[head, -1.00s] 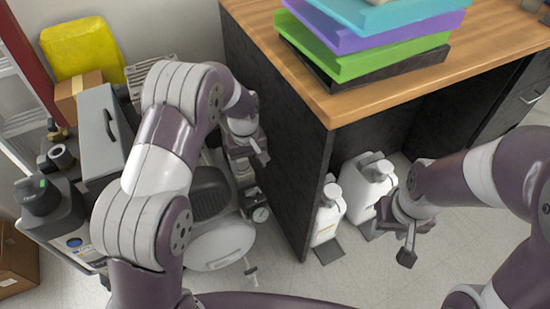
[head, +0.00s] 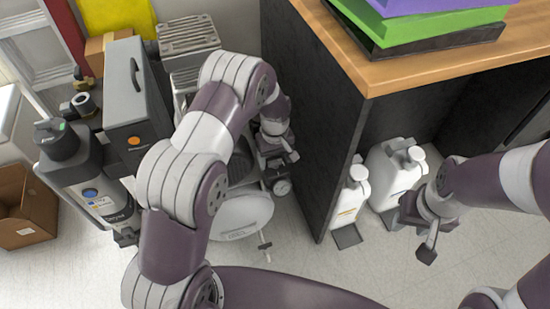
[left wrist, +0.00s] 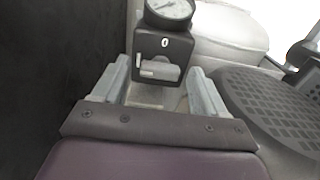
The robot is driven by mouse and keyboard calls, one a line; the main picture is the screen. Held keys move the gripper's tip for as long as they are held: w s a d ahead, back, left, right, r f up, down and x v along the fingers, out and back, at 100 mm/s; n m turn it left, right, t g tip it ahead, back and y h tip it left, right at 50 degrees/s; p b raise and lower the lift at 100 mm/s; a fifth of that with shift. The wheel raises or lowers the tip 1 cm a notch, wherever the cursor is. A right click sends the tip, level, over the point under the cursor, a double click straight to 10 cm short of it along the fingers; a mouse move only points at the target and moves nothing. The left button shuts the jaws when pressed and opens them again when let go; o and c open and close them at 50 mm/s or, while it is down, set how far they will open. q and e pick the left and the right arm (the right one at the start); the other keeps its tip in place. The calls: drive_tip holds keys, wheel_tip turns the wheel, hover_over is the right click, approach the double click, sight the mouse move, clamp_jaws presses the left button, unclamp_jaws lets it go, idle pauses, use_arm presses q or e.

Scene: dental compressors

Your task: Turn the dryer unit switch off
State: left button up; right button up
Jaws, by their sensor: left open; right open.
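A dark switch box (left wrist: 163,45) marked "0", with a pale lever (left wrist: 158,71), shows in the left wrist view. A round gauge (left wrist: 169,10) sits above it. My left gripper (left wrist: 160,72) is open, its fingers on either side of the lever's lower area; I cannot tell whether they touch. In the head view my left gripper (head: 278,155) is between the desk's side panel and the compressor tank (head: 240,215), above the gauge (head: 282,187). My right gripper (head: 424,232) is open and empty in front of the white jugs.
The desk's dark side panel (head: 310,110) stands close to my left gripper. White jugs (head: 397,170) stand under the desk. A grey unit with an orange knob (head: 134,141) and a dark cylinder (head: 85,175) stand left.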

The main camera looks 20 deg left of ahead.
use_arm(q)
drive_tip(key=c, duration=1.1)
drive_tip(key=shift+o, duration=0.2)
drive_tip(key=shift+r+m+p, duration=0.25)
drive_tip(key=shift+m+p, duration=1.35)
drive_tip(key=shift+m, duration=0.1)
drive_tip(key=m+p, duration=0.2)
drive_tip(key=m, duration=0.2)
drive_tip(key=shift+f+m+p, duration=0.1)
drive_tip(key=shift+m+p, duration=0.2)
drive_tip(key=m+p, duration=0.2)
drive_tip(key=m, duration=0.3)
drive_tip(key=shift+f+m+p, duration=0.15)
drive_tip(key=shift+m+p, duration=0.35)
drive_tip(key=shift+m, duration=1.9)
drive_tip(key=o, duration=1.1)
drive_tip(key=shift+c, duration=0.2)
